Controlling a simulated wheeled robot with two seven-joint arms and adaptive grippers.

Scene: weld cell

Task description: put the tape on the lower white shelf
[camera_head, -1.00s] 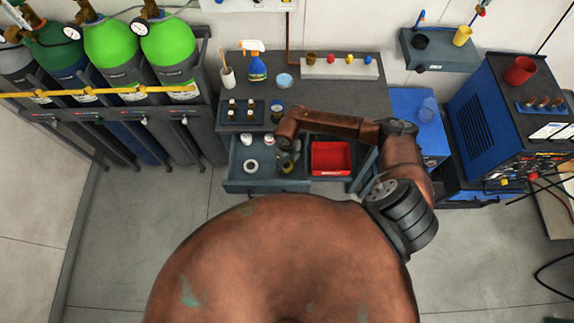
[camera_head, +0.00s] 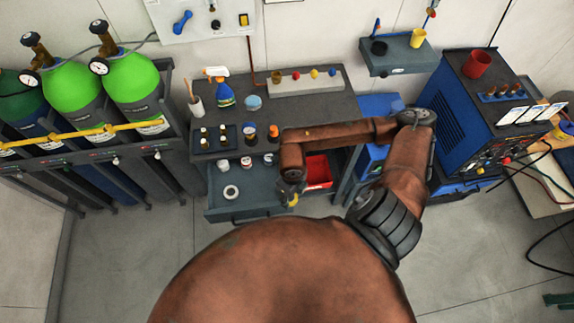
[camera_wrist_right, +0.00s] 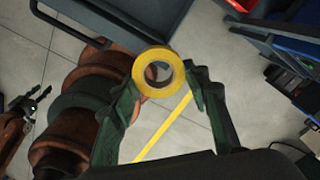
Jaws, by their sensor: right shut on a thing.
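The tape is a yellow roll (camera_wrist_right: 165,93) held between the fingertips of my right gripper (camera_wrist_right: 161,78) in the right wrist view, its round hole facing the camera. In the head view, the right gripper (camera_head: 290,188) hangs by the right side of the open drawer, with a bit of yellow tape (camera_head: 293,200) below it; the arm hides part of it. My left gripper is outside the head view; a dark gripper (camera_wrist_right: 36,98) at the left edge of the wrist view looks like it, fingers apart. I cannot make out a lower white shelf.
The open grey drawer (camera_head: 225,212) holds a white ring and small jars. A red bin (camera_head: 318,171) is beside the gripper. The bench top (camera_head: 300,108) carries bottles and a spray bottle. A grey wall shelf (camera_head: 400,66) holds cups. The welder (camera_head: 455,120) stands right; open floor is in front.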

